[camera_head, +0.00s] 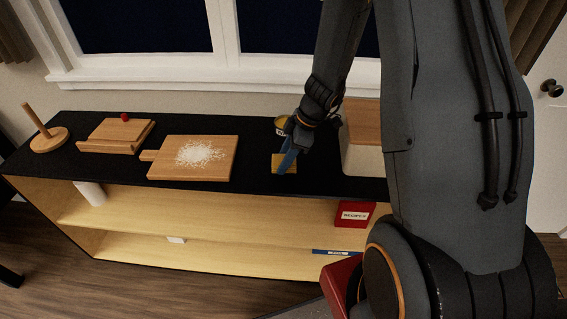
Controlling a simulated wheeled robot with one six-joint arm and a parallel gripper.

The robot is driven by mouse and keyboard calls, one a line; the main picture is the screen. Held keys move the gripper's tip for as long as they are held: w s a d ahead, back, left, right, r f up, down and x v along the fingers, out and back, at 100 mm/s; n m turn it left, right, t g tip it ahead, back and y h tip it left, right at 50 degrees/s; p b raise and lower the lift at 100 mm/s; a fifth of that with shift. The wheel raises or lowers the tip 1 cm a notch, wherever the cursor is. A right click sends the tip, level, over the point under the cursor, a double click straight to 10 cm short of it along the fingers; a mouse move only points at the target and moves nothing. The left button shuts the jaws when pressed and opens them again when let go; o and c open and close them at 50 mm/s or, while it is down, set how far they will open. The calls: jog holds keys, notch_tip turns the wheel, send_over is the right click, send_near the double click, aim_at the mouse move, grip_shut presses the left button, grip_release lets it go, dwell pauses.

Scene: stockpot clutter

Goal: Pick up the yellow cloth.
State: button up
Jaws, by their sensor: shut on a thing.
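The yellow cloth (278,163) shows as a small flat yellow-tan patch at the black shelf top, right of the cutting board. The fingers are shut on the cloth. I cannot tell whether the cloth is lifted off the surface.
A cutting board (217,169) with white powder lies left of the cloth. A yellow-rimmed round container (281,124) stands behind my gripper, and a wood-and-white box (362,158) is to the right. A wooden box (117,134) and a peg stand (47,139) are farther left.

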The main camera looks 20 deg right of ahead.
jog(key=shift+r+b, duration=0.75)
jog(key=shift+r, duration=3.5)
